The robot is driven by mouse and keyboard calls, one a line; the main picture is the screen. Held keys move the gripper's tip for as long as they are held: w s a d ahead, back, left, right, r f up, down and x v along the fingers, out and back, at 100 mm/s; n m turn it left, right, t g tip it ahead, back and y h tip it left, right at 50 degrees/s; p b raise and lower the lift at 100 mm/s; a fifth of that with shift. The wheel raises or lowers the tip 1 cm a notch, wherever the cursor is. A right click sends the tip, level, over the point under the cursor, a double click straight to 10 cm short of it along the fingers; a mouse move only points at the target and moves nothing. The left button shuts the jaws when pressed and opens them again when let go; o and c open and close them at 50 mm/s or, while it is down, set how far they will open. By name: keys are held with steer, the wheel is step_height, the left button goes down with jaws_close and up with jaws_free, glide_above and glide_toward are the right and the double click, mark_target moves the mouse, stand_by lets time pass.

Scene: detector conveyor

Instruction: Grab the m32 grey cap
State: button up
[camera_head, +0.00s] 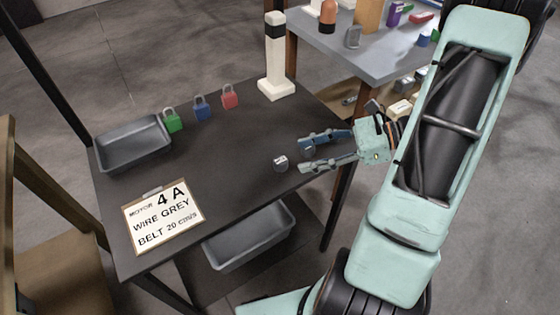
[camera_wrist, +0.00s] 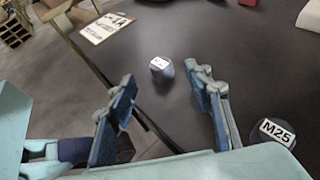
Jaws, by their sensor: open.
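A small dark grey cap with a white label (camera_head: 281,163) stands upright on the black table, just left of my gripper's fingertips in the head view. It also shows in the wrist view (camera_wrist: 161,73), ahead of and between my spread fingers; its label is too small to read surely. A second dark cap, labelled M25 (camera_wrist: 272,137), stands outside the right finger in the wrist view. My gripper (camera_head: 303,153) is open and empty above the table's right part, apart from the labelled cap.
The black table (camera_head: 235,145) also bears a grey tray (camera_head: 133,143), several coloured padlocks (camera_head: 202,108), a white post (camera_head: 276,60) and a sign (camera_head: 163,215). A grey bin (camera_head: 250,238) sits below. Table space left of the cap is clear.

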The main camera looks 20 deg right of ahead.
mark_target(282, 160)
steer(key=x, duration=0.8)
steer(key=shift+b, duration=0.4)
steer(key=shift+d, duration=0.1)
steer(key=shift+c, duration=0.3)
steer(key=c, duration=1)
